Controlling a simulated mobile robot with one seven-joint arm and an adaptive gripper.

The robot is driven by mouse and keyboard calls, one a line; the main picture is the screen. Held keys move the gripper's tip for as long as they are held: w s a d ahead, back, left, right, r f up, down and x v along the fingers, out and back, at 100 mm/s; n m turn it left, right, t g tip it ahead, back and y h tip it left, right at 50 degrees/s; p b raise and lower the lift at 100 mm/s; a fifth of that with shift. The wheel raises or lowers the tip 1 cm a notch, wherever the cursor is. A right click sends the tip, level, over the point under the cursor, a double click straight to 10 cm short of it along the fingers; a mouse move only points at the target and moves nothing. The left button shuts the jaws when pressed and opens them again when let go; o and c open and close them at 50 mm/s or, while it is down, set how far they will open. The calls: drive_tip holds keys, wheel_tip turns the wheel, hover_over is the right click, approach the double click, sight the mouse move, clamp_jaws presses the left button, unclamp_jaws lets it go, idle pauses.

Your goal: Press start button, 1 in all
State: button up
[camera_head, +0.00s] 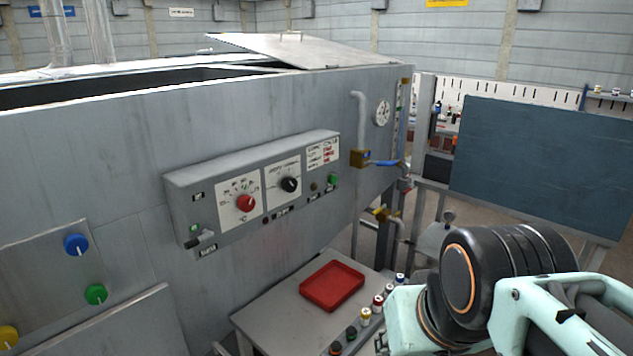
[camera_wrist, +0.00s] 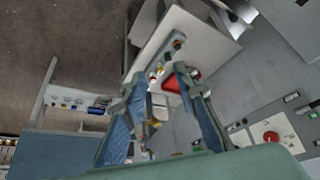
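A grey control box (camera_head: 255,185) is fixed to the front of a large metal tank. A green button (camera_head: 333,179) sits at its right end, and a smaller green part (camera_head: 194,228) with a dark switch is at its left end. I cannot read which one is labelled start. A red knob (camera_head: 245,203) and a black knob (camera_head: 290,184) are between them. In the wrist view, part of the panel with the red knob (camera_wrist: 271,137) shows at the right edge. My gripper (camera_wrist: 158,78) is open and empty, with its fingers apart from the panel.
A small table (camera_head: 275,318) with a red tray (camera_head: 331,286) and several small jars stands below the box. Pipes with a blue-handled valve (camera_head: 383,163) stand right of it. Blue, green and yellow knobs are at lower left. A dark blue board (camera_head: 545,165) is at right.

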clamp_jaws()
idle(1.2)
